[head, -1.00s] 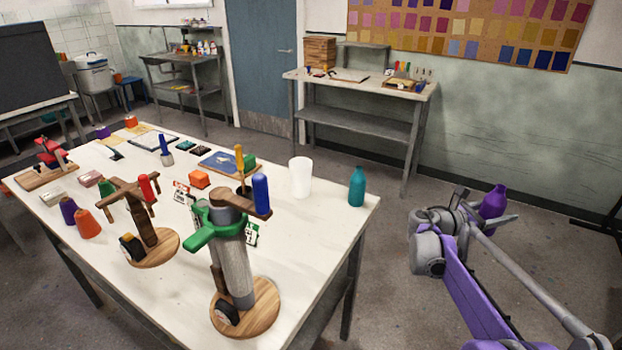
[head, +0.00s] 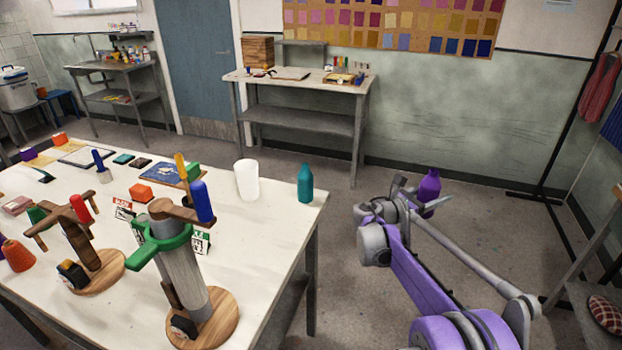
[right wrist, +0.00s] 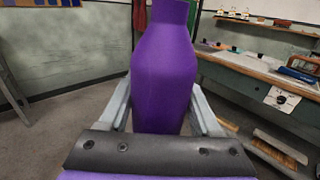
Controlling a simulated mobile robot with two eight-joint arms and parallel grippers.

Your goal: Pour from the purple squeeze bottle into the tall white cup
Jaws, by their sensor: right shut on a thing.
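The purple squeeze bottle (head: 429,187) is held upright in my right gripper (head: 420,200), to the right of the table and clear of it. In the right wrist view the purple bottle (right wrist: 163,70) fills the middle, with a grey finger (right wrist: 119,105) against each side. The tall white cup (head: 247,181) stands upright near the table's back right corner, to the left of my right gripper and well apart from it. The inside of the cup cannot be made out. My left gripper is not in view.
A teal bottle (head: 305,184) stands right of the cup at the table's corner, between it and my right gripper. A wooden stand with a green clamp (head: 165,243) is in front of the cup. Free floor lies right of the white table (head: 258,275).

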